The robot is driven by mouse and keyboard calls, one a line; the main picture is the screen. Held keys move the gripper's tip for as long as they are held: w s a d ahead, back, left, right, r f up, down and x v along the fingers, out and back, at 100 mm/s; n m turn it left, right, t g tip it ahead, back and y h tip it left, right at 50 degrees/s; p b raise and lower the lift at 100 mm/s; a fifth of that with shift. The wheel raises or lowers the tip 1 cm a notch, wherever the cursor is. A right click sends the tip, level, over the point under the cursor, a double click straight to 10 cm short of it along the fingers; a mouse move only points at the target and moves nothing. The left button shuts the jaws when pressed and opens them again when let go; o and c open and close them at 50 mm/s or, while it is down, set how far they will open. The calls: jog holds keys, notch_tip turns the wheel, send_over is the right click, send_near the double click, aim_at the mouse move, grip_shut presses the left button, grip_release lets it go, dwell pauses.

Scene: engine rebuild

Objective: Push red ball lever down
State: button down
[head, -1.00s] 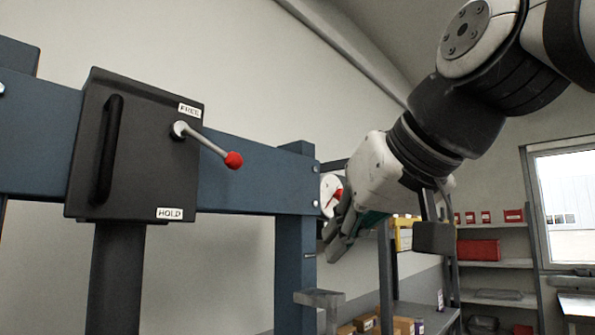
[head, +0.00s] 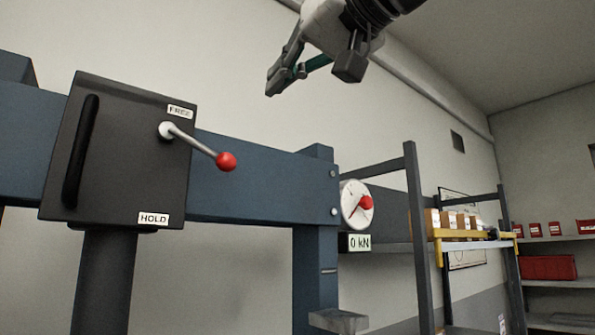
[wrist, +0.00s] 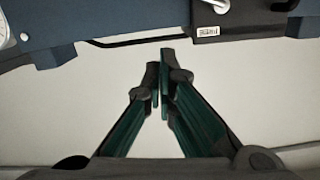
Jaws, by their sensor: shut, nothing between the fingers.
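The lever is a grey rod with a red ball (head: 226,162) at its end. It pivots on the face of a black box (head: 115,150) and slants down to the right, between a FREE label (head: 180,111) above and a HOLD label (head: 153,219) below. My gripper (head: 270,88) is above and to the right of the red ball in the head view, apart from it. In the wrist view its fingers (wrist: 161,85) are closed together and empty. The black box's edge and part of the lever rod (wrist: 215,5) show at the top there; the red ball is out of that view.
The box sits on a blue frame (head: 255,185) with a post. A round gauge (head: 356,204) with a red needle and a 0 kN sign (head: 360,242) are right of the post. Shelving (head: 413,215) stands further right. The space between gripper and lever looks clear.

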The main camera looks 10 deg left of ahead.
aim_at(199, 147)
jog(key=w+a+f+p, duration=0.3)
jog(key=w+a+f, duration=0.2)
jog(key=a, duration=0.3)
jog(key=shift+w+a, duration=0.25)
jog(key=shift+w, duration=0.45)
jog(key=shift+f+m+b, duration=0.2)
jog(key=shift+m+b, duration=0.1)
